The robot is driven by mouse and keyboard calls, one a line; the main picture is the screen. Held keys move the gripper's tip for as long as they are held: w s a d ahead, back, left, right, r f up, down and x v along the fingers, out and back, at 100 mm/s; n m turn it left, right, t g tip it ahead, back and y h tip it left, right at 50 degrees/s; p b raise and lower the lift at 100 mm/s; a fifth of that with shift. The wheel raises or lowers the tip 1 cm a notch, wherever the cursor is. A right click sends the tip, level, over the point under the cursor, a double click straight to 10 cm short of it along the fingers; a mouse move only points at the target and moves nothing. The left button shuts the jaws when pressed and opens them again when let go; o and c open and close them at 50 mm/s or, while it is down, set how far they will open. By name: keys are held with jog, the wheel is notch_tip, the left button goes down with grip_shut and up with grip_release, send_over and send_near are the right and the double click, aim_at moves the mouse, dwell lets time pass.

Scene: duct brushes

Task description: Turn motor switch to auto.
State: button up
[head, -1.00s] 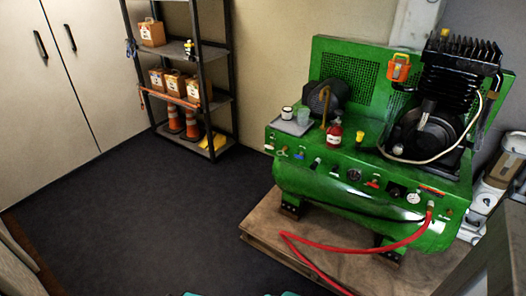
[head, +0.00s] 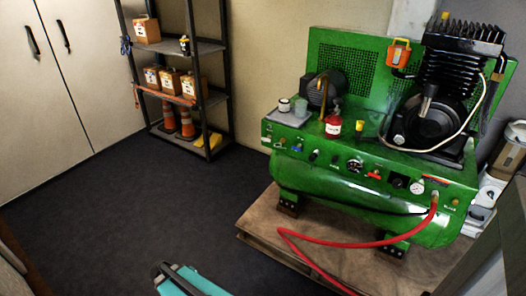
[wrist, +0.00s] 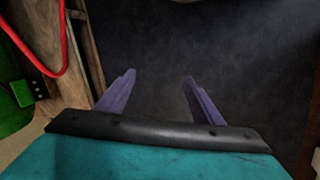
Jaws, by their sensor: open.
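The green compressor (head: 345,192) stands on a wooden pallet at the right in the head view. Its front panel carries several small knobs, a round dial (head: 354,166), a red lever (head: 374,175), a black square switch plate (head: 398,181) and a white gauge (head: 417,188). I cannot read which one is the motor switch. My gripper (wrist: 158,84) is open and empty in the wrist view, its two purple fingers apart above the dark floor. In the head view my teal arm end (head: 188,281) shows at the bottom, in front of the compressor and apart from it.
A red hose (head: 330,244) runs from the panel's right end across the pallet (head: 262,228). A red bottle (head: 333,124) and cups stand on the compressor's top. A shelf rack (head: 206,95) with boxes and orange cones stands at the back left. The dark floor between is clear.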

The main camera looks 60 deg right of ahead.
jog(key=w+d+r+m+t+h+b, duration=0.25)
jog(key=w+d+b, duration=0.5)
jog(key=d, duration=0.65)
jog(key=m+h+b, duration=1.1)
jog(key=h+b, duration=0.1)
jog(key=b, duration=0.3)
send_near(265, 140)
jog(key=a, duration=0.6)
jog(key=shift+d+r, duration=0.15)
jog(key=shift+r, duration=0.1)
jog(key=shift+d+b, duration=1.65)
jog(key=shift+d, duration=5.25)
